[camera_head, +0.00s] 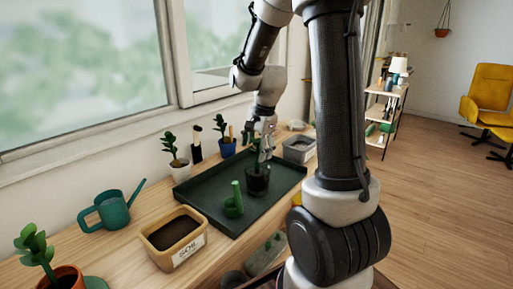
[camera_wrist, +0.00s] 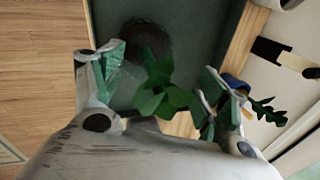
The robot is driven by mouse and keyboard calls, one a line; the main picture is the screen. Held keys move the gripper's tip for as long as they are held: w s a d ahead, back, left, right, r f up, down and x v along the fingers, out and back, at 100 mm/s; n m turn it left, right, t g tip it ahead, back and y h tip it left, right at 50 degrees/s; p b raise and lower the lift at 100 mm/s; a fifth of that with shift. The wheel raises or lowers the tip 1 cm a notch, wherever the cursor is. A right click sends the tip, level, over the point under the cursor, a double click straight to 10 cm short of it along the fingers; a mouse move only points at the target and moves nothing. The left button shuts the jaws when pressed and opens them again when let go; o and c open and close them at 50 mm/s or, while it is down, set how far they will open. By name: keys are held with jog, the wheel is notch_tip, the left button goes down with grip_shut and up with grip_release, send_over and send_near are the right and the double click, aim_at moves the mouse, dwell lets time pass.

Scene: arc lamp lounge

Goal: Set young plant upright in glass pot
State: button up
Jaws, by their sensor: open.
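The glass pot (camera_head: 257,186), dark with soil, stands on the dark green tray (camera_head: 206,190). The young plant (camera_head: 255,146) rises above the pot and looks about upright; its stem base is hard to make out. My gripper (camera_head: 266,152) is over the pot, close beside the leaves. In the wrist view the fingers (camera_wrist: 162,82) are spread apart, with the green leaves (camera_wrist: 165,92) between them. The pot's dark round shape (camera_wrist: 147,38) lies beyond the leaves there. I cannot tell whether a finger touches the plant.
A soil box (camera_head: 173,238), a teal watering can (camera_head: 113,211) and a potted plant (camera_head: 62,277) stand to the left. Small pots (camera_head: 179,170) line the window side. A grey container (camera_head: 299,148) is behind the tray.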

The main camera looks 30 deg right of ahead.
jog(key=shift+r, duration=0.4)
jog(key=v, duration=1.2)
jog(key=s+a+n, duration=0.2)
jog(key=s+n, duration=0.6)
jog(key=s, duration=0.2)
jog(key=s+a+n+t, duration=0.1)
jog(key=s+a+n, duration=0.2)
jog(key=s+n, duration=0.5)
jog(key=shift+s+r, duration=0.3)
jog(key=shift+s, duration=0.95)
